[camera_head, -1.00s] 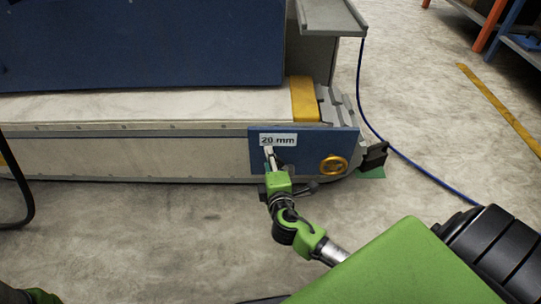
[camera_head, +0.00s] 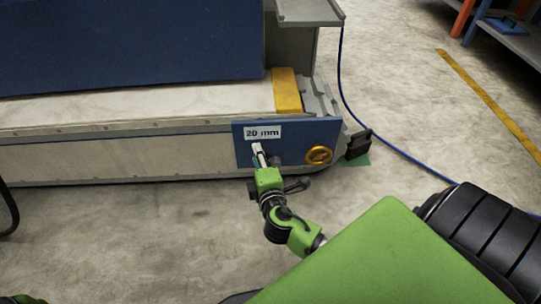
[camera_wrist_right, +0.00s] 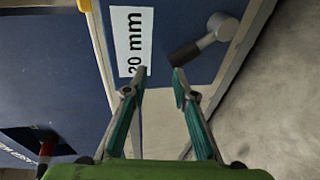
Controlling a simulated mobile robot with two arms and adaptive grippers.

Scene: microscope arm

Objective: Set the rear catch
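My right gripper (camera_head: 258,150) is at the blue end panel (camera_head: 294,134) of the machine, just below the white "20 mm" label (camera_head: 263,132). In the right wrist view its two teal fingers (camera_wrist_right: 160,73) are apart, with nothing between the tips. A lever with a grey hub and black grip (camera_wrist_right: 203,39) lies just past the fingertips. The grip's end is close to the right-hand fingertip in that picture; I cannot tell whether they touch. In the head view the gripper largely hides this lever. I cannot tell which part is the rear catch. My left gripper is out of view.
A gold handwheel (camera_head: 319,155) sits on the panel to the right. A black bracket (camera_head: 358,144) stands beyond it, near a blue cable (camera_head: 400,157) on the floor. A yellow block (camera_head: 286,91) is above the panel. The concrete floor in front is clear.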

